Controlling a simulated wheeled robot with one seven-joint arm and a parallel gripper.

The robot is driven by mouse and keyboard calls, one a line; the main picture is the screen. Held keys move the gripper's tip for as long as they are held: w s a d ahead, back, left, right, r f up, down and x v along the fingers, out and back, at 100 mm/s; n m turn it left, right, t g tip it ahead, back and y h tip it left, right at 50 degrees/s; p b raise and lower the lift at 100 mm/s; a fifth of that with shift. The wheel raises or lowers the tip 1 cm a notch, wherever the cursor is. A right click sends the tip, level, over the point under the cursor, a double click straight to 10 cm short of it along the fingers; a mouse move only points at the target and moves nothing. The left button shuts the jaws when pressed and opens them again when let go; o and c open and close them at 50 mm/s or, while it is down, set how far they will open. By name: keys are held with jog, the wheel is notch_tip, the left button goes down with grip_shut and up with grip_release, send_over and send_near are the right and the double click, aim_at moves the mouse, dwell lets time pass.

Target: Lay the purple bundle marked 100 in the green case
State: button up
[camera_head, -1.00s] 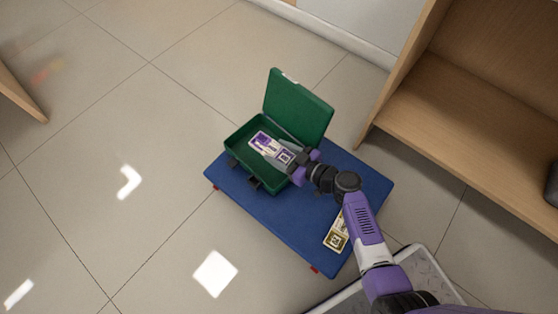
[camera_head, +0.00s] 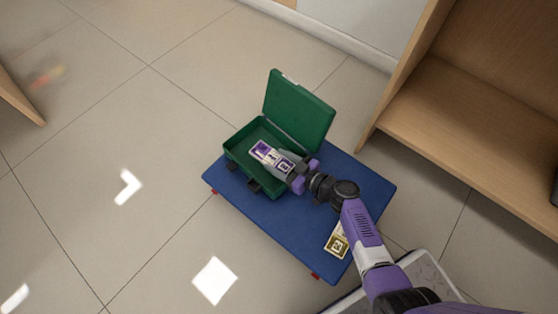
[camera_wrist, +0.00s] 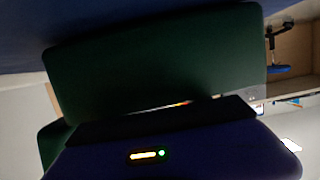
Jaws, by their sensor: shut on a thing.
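The green case (camera_head: 240,160) lies open on a blue platform, its lid (camera_head: 300,112) raised at the back. My gripper (camera_head: 281,162) is shut on the purple-and-white bundle (camera_head: 261,149), reaching in from the right. The bundle is within the outline of the case's open base; I cannot tell whether it touches the case floor. The fingers cover part of it, and its number is too small to read. In the wrist view a dark green panel of the case (camera_wrist: 150,75) fills the middle, and the bundle is mostly hidden.
The blue platform (camera_head: 275,225) stands on the tiled floor. A yellow-and-white bundle (camera_head: 336,242) lies on its right part, close beside my arm. A wooden shelf unit (camera_head: 470,125) stands to the right.

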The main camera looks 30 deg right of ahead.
jog(key=shift+s+f, duration=0.25)
jog(key=shift+f, duration=0.4)
jog(key=o, duration=1.2)
jog(key=shift+o, duration=1.2)
jog(key=shift+f, duration=0.1)
jog(key=shift+s+a, duration=0.1)
jog(key=shift+a+r, duration=0.1)
jog(key=shift+r, duration=0.25)
jog(key=p+v, duration=0.2)
jog(key=v, duration=0.3)
jog(key=r+p+v, duration=0.1)
jog(key=p+v, duration=0.1)
jog(key=v, duration=0.4)
jog(key=shift+w+r, duration=0.15)
jog(key=shift+w, duration=0.15)
jog(key=shift+s+d+r, duration=0.15)
jog(key=shift+s+d, duration=0.25)
jog(key=shift+s, duration=0.15)
